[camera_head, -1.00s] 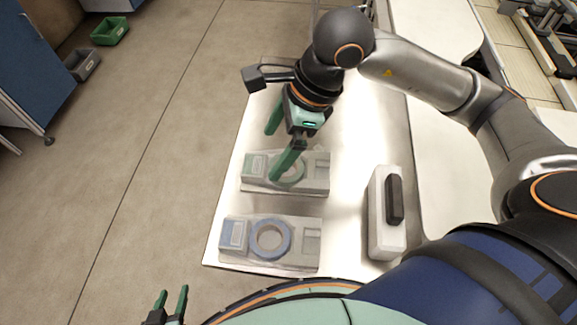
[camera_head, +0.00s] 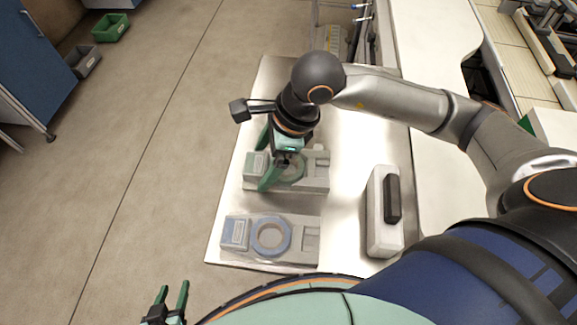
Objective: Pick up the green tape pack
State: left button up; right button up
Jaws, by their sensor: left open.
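The green tape pack (camera_head: 295,173) is a green ring in a grey tray (camera_head: 316,176) on the white table. My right gripper (camera_head: 262,166) is directly over it, pointing down, with its two green fingers apart. The fingers and wrist hide part of the ring, and I cannot tell whether they touch it. My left gripper (camera_head: 172,299) is at the bottom left, over the floor off the table. Its fingers are apart and empty.
A blue tape ring (camera_head: 284,237) sits in a similar grey tray nearer the front edge. A white box with a black top (camera_head: 377,235) stands to the right. A green bin (camera_head: 111,27) and a grey bin (camera_head: 88,62) are on the floor at the far left.

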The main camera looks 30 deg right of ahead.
jog(key=c, duration=0.7)
